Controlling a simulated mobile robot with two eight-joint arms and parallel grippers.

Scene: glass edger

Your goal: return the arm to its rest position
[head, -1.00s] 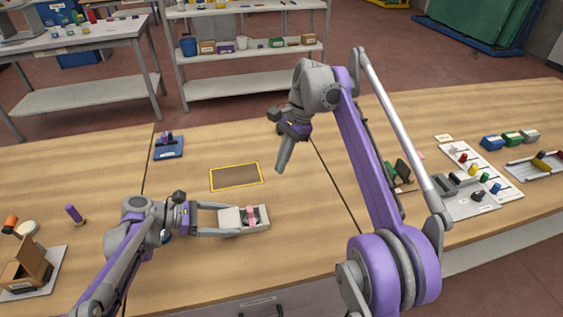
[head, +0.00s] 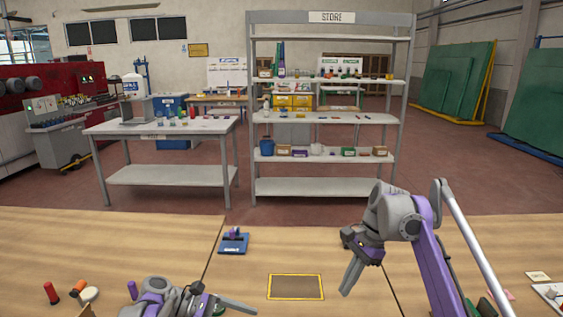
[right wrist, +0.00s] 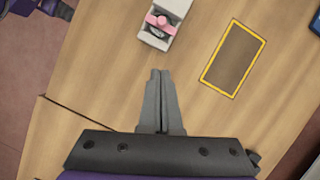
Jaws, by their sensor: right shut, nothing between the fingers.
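My right gripper (head: 347,289) hangs above the bench, to the right of the yellow-edged brown rectangle (head: 295,287). Its fingers (right wrist: 160,73) are together with nothing between them in the right wrist view. Past the fingertips in that view lies a white block with a pink part on top (right wrist: 163,20), apart from them. My left gripper (head: 236,303) is low in the head view, with one finger showing and the rest cut off by the lower edge. Its grip cannot be made out.
A blue stand with a purple part (head: 233,242) sits behind the rectangle. The wooden bench (head: 300,240) is clear between. Beyond the floor stand a grey table (head: 160,127) and the STORE shelf (head: 325,188).

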